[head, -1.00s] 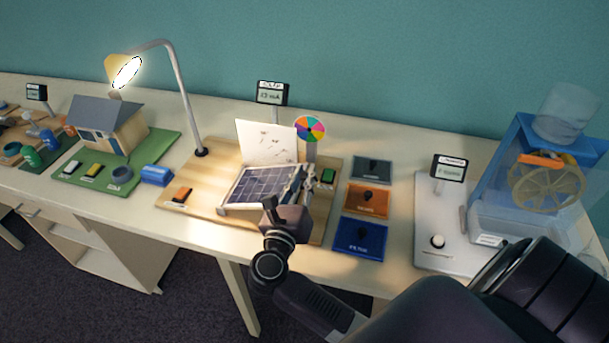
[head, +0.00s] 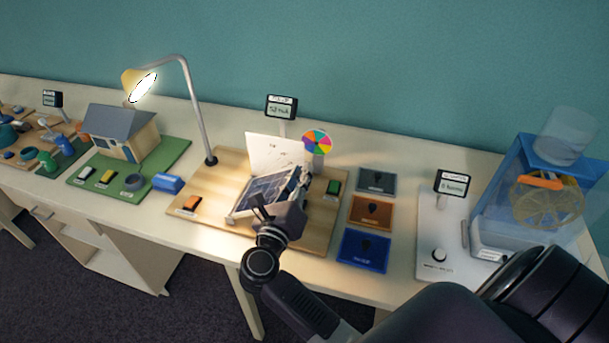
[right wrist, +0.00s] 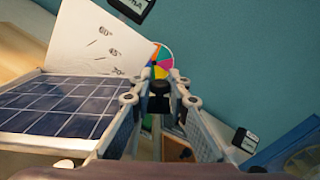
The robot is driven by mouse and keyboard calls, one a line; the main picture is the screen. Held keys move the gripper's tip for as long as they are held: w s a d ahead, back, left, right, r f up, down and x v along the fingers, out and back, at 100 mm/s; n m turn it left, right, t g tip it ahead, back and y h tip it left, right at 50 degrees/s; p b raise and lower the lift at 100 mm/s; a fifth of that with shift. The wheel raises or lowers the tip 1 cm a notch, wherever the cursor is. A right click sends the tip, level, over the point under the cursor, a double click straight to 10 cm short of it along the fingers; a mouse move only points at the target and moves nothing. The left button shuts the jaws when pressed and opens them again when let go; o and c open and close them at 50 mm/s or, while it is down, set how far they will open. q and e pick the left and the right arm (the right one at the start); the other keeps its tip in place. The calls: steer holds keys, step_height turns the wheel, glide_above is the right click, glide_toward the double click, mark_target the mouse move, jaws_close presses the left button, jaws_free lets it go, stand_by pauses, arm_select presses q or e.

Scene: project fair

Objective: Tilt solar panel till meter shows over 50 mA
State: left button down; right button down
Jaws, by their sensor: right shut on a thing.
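The blue solar panel (head: 259,193) sits tilted on a wooden board (head: 208,190), in front of a white angle card (head: 272,152). It also shows at the left of the right wrist view (right wrist: 62,104). The meter (head: 281,107) stands behind the board; its reading is small and blurred, ending in mA. My right gripper (head: 303,183) is at the panel's right side. In the right wrist view its fingers (right wrist: 159,90) are closed around a small dark knob (right wrist: 159,87) beside the panel. The gripper hides part of the panel. My left gripper is not in view.
A lit lamp (head: 193,105) arches over the board's left side. A color wheel (head: 317,142) stands behind the gripper. Orange (head: 370,212) and blue (head: 364,250) cards lie to the right, before a water-wheel tank (head: 490,235). A model house (head: 122,130) is left.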

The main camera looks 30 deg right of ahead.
steer(key=c, duration=1.8)
jaws_free()
steer(key=shift+c, duration=0.2)
steer(key=v, duration=0.7)
steer(key=shift+s+a, duration=0.2)
